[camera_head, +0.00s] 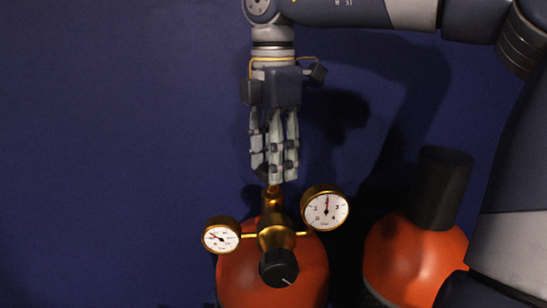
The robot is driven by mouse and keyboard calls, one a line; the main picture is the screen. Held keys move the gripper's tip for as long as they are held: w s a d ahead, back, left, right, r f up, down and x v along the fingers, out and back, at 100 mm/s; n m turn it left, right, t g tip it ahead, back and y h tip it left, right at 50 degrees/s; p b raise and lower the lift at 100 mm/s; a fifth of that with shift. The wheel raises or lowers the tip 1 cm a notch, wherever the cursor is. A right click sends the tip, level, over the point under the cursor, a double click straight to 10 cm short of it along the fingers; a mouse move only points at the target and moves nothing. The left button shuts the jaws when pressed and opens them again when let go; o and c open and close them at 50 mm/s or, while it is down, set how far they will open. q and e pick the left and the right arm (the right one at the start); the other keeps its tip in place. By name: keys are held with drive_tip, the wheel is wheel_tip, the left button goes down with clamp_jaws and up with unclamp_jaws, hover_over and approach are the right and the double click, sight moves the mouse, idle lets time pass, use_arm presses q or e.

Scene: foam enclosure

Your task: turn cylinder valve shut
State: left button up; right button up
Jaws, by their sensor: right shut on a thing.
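An orange gas cylinder (250,285) stands at the bottom centre of the head view. A brass regulator (275,236) on it carries two round gauges and a black front knob (279,268). My right gripper (274,178) points down from above, fingers closed together around the cylinder valve at the top of the brass fitting. The fingers hide most of the valve; a small dark part shows beside them on the left. How far the valve is turned cannot be seen. My left gripper is not in view.
The left gauge (221,239) and the larger right gauge (326,209) stick out on both sides, just below the fingers. A second orange cylinder (405,262) with a black cap (441,188) stands to the right. The dark blue surface at left is clear.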

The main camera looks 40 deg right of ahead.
drive_tip(key=o, duration=1.1)
drive_tip(key=shift+c, duration=0.2)
wheel_tip(320, 180, up, 12)
